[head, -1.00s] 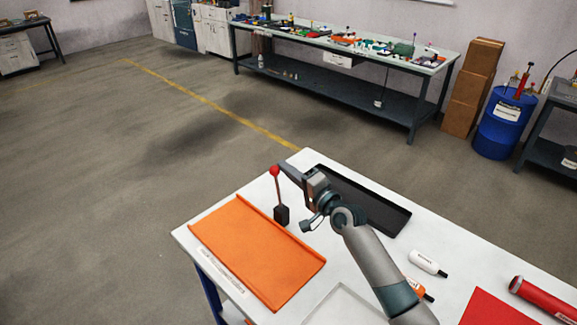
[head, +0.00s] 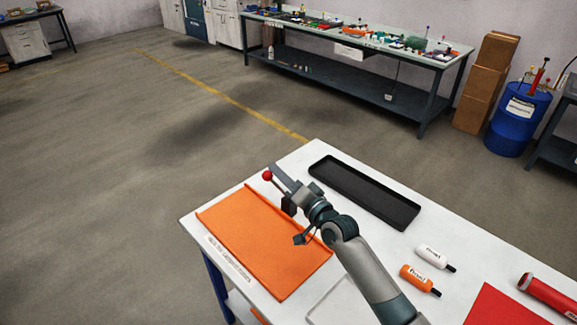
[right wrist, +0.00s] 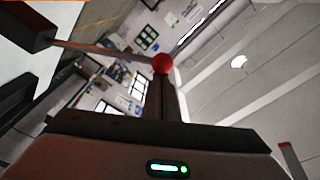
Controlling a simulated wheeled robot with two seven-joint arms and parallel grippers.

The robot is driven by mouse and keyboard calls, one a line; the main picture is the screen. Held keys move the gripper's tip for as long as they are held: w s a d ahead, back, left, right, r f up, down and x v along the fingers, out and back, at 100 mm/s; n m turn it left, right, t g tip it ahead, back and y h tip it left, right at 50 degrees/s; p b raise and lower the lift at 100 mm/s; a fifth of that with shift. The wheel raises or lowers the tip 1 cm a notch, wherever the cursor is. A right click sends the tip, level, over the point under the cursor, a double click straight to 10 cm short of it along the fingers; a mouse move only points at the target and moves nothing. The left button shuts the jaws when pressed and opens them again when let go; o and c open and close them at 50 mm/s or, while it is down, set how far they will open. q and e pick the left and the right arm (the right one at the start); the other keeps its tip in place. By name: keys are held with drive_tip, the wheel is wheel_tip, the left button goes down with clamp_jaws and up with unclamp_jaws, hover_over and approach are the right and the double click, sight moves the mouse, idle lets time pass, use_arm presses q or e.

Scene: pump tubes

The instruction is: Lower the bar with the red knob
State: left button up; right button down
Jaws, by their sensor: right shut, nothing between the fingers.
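The red knob (head: 267,175) tops a thin bar that leans left from a small dark block (head: 288,206) at the back edge of the orange mat. The bar is tilted, with its knob still above the table. My right gripper (head: 275,169) is shut and empty, its fingertips right beside the knob on its right side. In the right wrist view the red knob (right wrist: 162,63) shows at the tip of the shut fingers, seemingly touching. The bar (right wrist: 105,50) runs from it to the dark block (right wrist: 28,25) at upper left. My left gripper is out of view.
An orange mat (head: 262,245) with raised edges lies left of my right arm. A black tray (head: 365,195) is at the back right. A white bottle (head: 430,256), an orange bottle (head: 417,278) and a red cylinder (head: 548,296) lie further right.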

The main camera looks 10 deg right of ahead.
drive_tip(key=s+a+f+n+y+b, duration=0.1)
drive_tip(key=s+a+f+n+b, duration=0.3)
drive_tip(key=a+f+n, duration=0.2)
drive_tip(key=shift+s+a+f+n, duration=0.4)
drive_tip(key=shift+a+f, duration=0.15)
drive_tip(key=shift+f, duration=0.1)
drive_tip(key=s+d+r, duration=0.2)
drive_tip(key=s+d, duration=0.3)
drive_tip(key=s, duration=0.2)
drive_tip(key=shift+d+r, duration=0.15)
drive_tip(key=shift+d, duration=0.2)
idle(0.5)
drive_tip(key=shift+s, duration=0.1)
idle(0.5)
